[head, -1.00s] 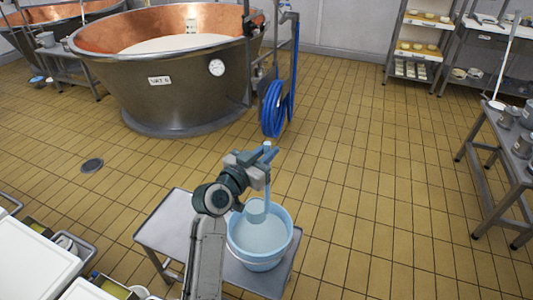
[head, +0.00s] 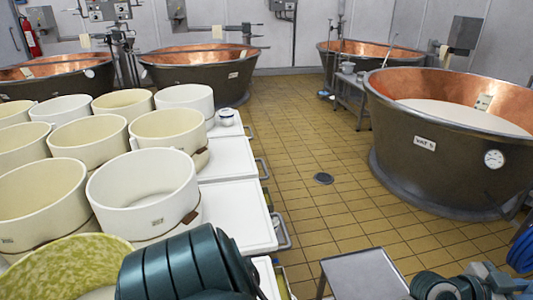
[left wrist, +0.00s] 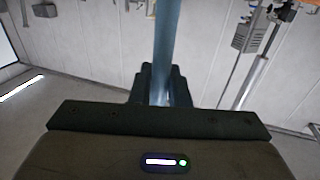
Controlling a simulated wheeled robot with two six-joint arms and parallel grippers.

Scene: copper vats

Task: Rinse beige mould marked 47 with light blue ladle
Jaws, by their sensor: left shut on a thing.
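The ladle's bowl is not in view. Several beige and cream moulds stand grouped at left in the head view. The nearest white one (head: 143,195) has a small tag whose number I cannot read surely; another beige mould (head: 38,205) at far left also has an unclear mark.
White-topped tables (head: 238,205) run beside the moulds. A grey stand (head: 365,275) is at the bottom. A copper vat (head: 440,145) stands at right, with others behind. A yellow-green speckled round thing (head: 65,270) is at bottom left. Tiled floor (head: 300,150) between is clear.

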